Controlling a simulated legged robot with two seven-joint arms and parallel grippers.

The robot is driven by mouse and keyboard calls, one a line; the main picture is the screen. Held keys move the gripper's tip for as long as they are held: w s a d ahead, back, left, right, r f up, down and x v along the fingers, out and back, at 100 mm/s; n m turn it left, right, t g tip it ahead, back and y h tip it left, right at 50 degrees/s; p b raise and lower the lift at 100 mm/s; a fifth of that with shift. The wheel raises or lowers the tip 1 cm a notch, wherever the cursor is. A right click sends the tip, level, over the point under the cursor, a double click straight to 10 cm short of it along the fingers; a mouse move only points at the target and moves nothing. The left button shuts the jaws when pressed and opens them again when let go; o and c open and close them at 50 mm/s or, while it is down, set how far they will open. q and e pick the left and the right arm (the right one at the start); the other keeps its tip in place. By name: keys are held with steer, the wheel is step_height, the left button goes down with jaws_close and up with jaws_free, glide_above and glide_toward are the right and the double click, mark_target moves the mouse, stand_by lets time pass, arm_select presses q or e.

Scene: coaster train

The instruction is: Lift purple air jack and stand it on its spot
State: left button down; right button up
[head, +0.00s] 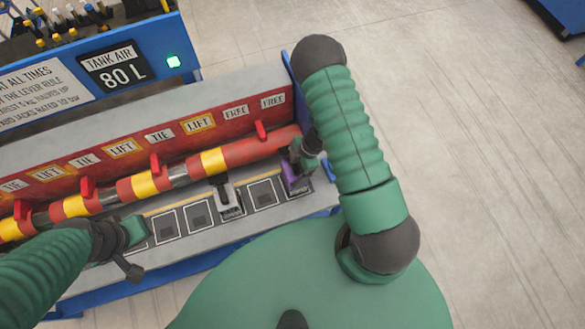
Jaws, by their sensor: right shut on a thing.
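The purple air jack (294,181) is at the right end of the grey bench, at the end of the row of dark square spots. It looks upright, but the gripper hides its upper part. I cannot tell whether its base touches the bench. My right gripper (303,157) is shut on the jack from above, and my green arm covers the area to its right. My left gripper (134,250) is low over the left part of the bench, apart from the purple jack. Its fingers are too unclear to tell open from shut.
A red and yellow coaster tube (245,154) runs along the bench, held by red clips. A grey jack (229,198) stands on a nearer spot. An empty dark spot (263,193) lies between the jacks. A red panel (160,135) with labels is behind. Bare floor lies right.

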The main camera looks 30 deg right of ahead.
steer(key=shift+f, duration=0.1)
steer(key=o, duration=1.8)
steer(key=shift+o, duration=1)
